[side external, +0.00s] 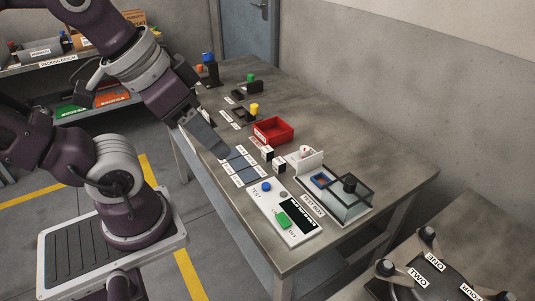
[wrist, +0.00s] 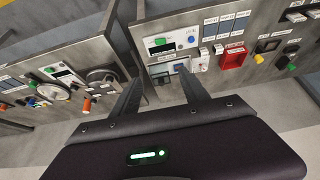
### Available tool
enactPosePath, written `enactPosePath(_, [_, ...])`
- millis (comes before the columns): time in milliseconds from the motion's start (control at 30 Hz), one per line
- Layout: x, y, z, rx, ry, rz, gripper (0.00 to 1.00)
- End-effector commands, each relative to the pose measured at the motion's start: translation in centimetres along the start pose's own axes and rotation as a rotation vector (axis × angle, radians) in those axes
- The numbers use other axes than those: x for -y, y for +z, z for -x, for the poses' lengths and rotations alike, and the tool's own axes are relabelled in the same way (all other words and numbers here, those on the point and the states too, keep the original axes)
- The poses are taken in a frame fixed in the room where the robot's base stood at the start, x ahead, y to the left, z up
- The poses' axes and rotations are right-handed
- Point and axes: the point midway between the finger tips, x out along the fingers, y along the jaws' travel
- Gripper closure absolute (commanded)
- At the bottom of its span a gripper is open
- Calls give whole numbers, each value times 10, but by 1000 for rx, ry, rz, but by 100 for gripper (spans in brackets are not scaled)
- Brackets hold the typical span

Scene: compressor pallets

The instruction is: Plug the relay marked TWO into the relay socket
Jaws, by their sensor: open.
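Two small black-and-white blocks, perhaps relays, stand on the bench in the side view: one (side external: 267,153) near the red tray, the other (side external: 279,166) just in front. Their markings are too small to read, so I cannot tell which is TWO. A TWO label (side external: 418,278) shows on a dark unit at the lower right, beside ONE and FOUR labels. I cannot make out the relay socket for certain. My gripper (side external: 226,154) is above the bench's near edge by the grey-blue pads. In the wrist view its fingers (wrist: 159,92) are apart with nothing between them.
A white test panel (side external: 268,206) with blue and green buttons lies beside a clear-lidded test box (side external: 345,198). A red tray (side external: 273,130) stands behind the blocks. Coloured knobbed parts stand farther back. The right rear of the bench (side external: 375,165) is clear.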

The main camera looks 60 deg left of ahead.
Motion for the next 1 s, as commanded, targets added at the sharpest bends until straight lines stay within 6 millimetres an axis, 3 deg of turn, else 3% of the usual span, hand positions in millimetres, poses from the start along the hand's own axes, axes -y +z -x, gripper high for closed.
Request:
enactPosePath(67, [2, -11, -2, 17, -4, 43, 47])
enactPosePath(133, [9, -37, -8, 55, -15, 149, 47])
enactPosePath(233, [34, -92, -36, 128, -47, 395, 47])
enactPosePath(333, [73, -140, -84, 198, -98, 660, 47])
enactPosePath(400, [107, -162, -126, 242, -143, 844, 47])
enactPosePath(467, [140, -172, -167, 278, -187, 997, 47])
enactPosePath(600, [210, -164, -260, 343, -291, 1303, 47])
enactPosePath(700, [242, -146, -306, 369, -348, 1447, 47])
enactPosePath(800, [258, -134, -330, 380, -378, 1519, 47])
enactPosePath(1000, [262, -120, -354, 387, -387, 1540, 47])
